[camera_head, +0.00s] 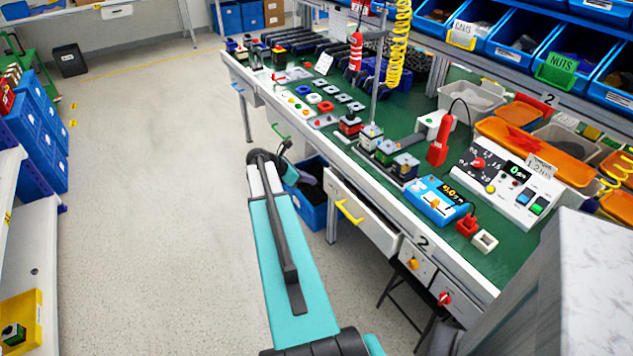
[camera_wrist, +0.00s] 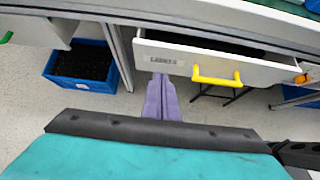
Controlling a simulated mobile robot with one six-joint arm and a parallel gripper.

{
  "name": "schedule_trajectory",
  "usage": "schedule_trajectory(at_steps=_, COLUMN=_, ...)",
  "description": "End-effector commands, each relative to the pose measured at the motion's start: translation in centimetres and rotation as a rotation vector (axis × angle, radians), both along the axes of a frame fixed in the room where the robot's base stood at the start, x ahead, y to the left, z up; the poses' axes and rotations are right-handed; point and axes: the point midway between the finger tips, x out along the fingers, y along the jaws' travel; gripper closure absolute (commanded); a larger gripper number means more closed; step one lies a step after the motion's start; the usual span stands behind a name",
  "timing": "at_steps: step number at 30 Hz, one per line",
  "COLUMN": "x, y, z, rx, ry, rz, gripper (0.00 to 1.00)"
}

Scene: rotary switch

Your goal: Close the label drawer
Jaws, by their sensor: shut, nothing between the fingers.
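The label drawer (camera_wrist: 225,62) has a white front with a "LABELS" tag at its left and a yellow handle (camera_wrist: 218,77). It is pulled out from under the bench, with a dark opening behind its front. The head view also shows the drawer (camera_head: 372,222) and its yellow handle (camera_head: 349,211). My gripper (camera_wrist: 160,78) has purple fingers that are shut and empty. In the wrist view its tips are at the lower left of the drawer front, below the tag. I cannot tell whether they touch it.
A blue bin (camera_wrist: 85,65) with dark contents stands on the floor left of the drawer, by a bench leg (camera_wrist: 120,55). Another drawer (camera_wrist: 35,28) with a green handle is farther left. The floor left of my arm is open (camera_head: 150,200).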

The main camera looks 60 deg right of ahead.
Motion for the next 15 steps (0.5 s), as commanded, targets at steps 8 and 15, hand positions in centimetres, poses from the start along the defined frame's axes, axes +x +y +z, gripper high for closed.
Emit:
schedule_trajectory(at_steps=8, x=1.5, y=2.8, z=2.8, rx=-0.001, ry=-0.002, rz=0.001, gripper=1.0)
schedule_trajectory(at_steps=15, x=2.0, y=3.7, z=3.9, rx=0.001, ry=-0.001, rz=0.001, gripper=1.0)
